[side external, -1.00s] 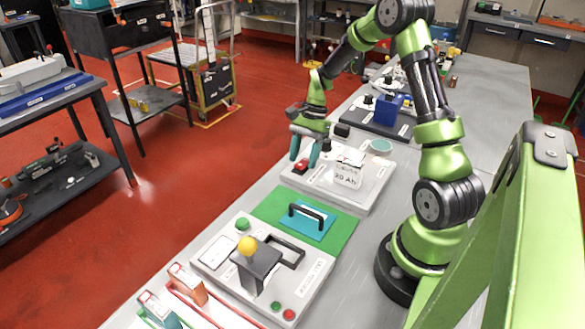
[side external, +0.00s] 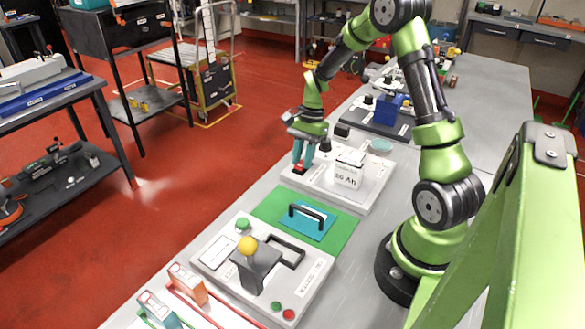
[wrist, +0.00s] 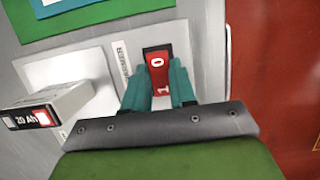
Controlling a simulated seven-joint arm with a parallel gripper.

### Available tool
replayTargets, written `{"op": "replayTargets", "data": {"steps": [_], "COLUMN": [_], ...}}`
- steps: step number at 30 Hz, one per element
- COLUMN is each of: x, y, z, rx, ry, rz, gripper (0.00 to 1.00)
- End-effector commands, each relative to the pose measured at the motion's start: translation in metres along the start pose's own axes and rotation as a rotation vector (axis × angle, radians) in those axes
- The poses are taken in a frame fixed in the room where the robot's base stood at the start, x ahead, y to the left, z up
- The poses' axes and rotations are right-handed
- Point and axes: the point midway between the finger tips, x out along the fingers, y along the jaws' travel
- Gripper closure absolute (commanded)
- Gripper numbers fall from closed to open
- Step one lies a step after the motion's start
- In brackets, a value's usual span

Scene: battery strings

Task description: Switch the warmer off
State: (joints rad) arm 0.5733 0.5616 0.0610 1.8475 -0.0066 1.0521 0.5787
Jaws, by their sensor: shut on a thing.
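The warmer's red rocker switch (wrist: 158,64) sits in a dark frame on the pale panel, with a white 0 at its upper end and a 1 at its lower end in the wrist view. A printed strip (wrist: 122,66) lies left of it. In the side view the red of the switch (side external: 299,170) shows at the feet of my fingers. My gripper (wrist: 162,75) has its two teal fingers down on either side of the switch, shut on it. In the side view my gripper (side external: 303,166) points downward. The fingers hide parts of the switch's sides.
A white battery block marked 20 Ah (side external: 349,170) stands on the same grey warmer base (side external: 331,194), right of my gripper. A green mat (side external: 269,208) carries a teal plate with a black handle (side external: 307,213). A grey lever unit (side external: 221,271) is nearer the camera.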

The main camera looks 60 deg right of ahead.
Motion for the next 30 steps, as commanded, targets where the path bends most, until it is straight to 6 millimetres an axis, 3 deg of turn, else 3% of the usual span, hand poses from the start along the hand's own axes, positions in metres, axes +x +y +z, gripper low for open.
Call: {"op": "replayTargets", "data": {"steps": [10,23,24,29,30], "x": [0.0026,0.0022,0.0022,0.0022,0.0022], "y": [0.0004,0.0006,0.0006,0.0004,0.0004], "z": [0.007,0.0062,0.0062,0.0065,0.0066], "rx": [-0.005,0.0,0.0,0.0,0.0], "ry": [0.257,0.297,0.297,0.296,0.295], "rz": [0.002,-0.002,-0.002,-0.002,-0.002], "gripper": [1.0,1.0,0.73,0.49,0.49]}}
